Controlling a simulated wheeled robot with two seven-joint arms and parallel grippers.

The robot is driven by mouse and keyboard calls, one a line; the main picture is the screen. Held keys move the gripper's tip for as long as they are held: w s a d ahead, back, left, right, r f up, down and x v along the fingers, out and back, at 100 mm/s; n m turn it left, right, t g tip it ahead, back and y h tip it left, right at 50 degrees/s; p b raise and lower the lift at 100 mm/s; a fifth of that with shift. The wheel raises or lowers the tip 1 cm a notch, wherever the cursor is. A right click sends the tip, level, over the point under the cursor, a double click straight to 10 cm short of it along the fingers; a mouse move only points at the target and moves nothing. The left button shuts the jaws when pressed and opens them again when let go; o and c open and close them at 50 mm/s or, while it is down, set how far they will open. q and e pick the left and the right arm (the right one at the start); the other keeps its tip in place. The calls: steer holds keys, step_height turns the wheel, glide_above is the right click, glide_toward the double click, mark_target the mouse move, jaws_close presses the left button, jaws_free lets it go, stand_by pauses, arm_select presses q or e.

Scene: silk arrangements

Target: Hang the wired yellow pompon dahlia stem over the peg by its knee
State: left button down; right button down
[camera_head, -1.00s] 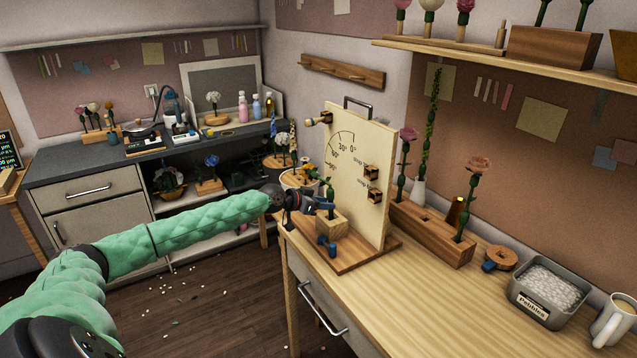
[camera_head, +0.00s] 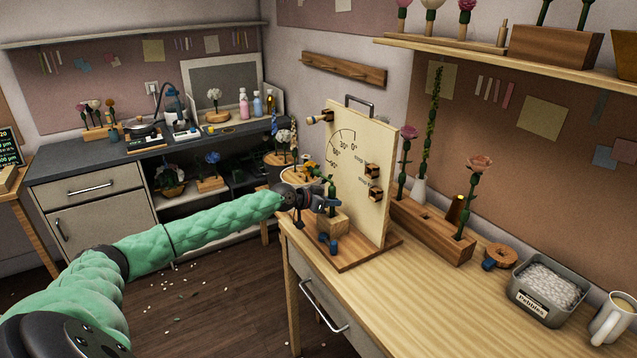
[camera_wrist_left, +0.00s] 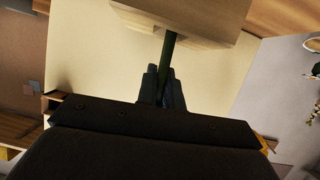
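My left gripper (camera_head: 328,204) is at the green stem (camera_head: 332,184) that stands in a small wooden block (camera_head: 333,223) in front of the upright board. In the left wrist view, the fingers (camera_wrist_left: 163,85) sit close on both sides of the stem (camera_wrist_left: 170,48), just off the block (camera_wrist_left: 185,12), and look shut on it. A yellow-orange bloom (camera_head: 312,168) shows behind the gripper; I cannot tell whether it belongs to this stem. The knee is not clear. A wooden peg (camera_head: 319,118) sticks out at the board's upper left. My right gripper is not in view.
The board (camera_head: 353,150) carries an angle scale and two wooden stops (camera_head: 374,182) on its right. A wooden flower rack (camera_head: 432,232), a pebble tin (camera_head: 548,290) and a mug (camera_head: 612,319) stand to the right. The table's front is clear.

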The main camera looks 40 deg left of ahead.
mark_target(331, 182)
arm_select(q)
steer(key=shift+r, duration=0.35)
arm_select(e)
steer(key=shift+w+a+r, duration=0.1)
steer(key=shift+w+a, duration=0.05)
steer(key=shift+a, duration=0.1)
arm_select(q)
steer(key=shift+a+r, duration=0.1)
steer(key=shift+r, duration=0.55)
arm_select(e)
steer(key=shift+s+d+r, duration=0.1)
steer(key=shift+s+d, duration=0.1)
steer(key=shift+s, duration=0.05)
arm_select(q)
steer(key=shift+r, duration=0.15)
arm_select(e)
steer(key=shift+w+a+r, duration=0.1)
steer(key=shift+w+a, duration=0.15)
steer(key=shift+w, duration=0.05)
arm_select(q)
steer(key=shift+r+p, duration=0.1)
steer(key=shift+p, duration=0.2)
